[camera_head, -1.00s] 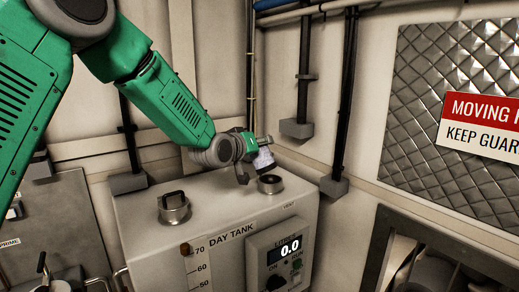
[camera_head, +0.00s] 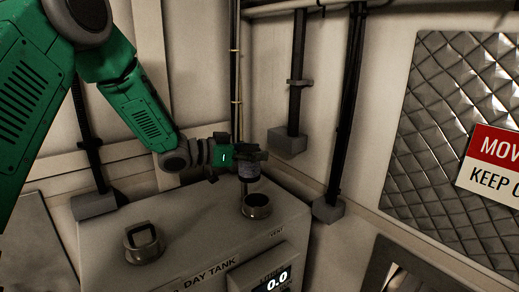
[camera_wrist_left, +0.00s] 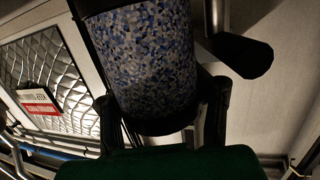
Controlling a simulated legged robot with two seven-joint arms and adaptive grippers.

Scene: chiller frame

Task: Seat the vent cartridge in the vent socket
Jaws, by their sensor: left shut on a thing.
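My left gripper (camera_head: 248,156) is shut on the vent cartridge (camera_head: 249,173), over the right part of the day tank's top. The cartridge hangs about upright, its lower end just above the vent socket (camera_head: 257,206). The socket is a round metal collar with a dark opening. I cannot tell whether the cartridge's lower tip touches or enters it. In the left wrist view the cartridge (camera_wrist_left: 150,65) shows a blue and grey speckled body with a dark end band, between the two dark fingers. My right gripper is not in view.
The day tank (camera_head: 200,225) has a second metal collar with a handle (camera_head: 143,243) at the left of its top. A control box reading 0.0 (camera_head: 268,275) is on its front. Dark vertical pipes (camera_head: 345,110) and a warning sign (camera_head: 495,160) are at the right.

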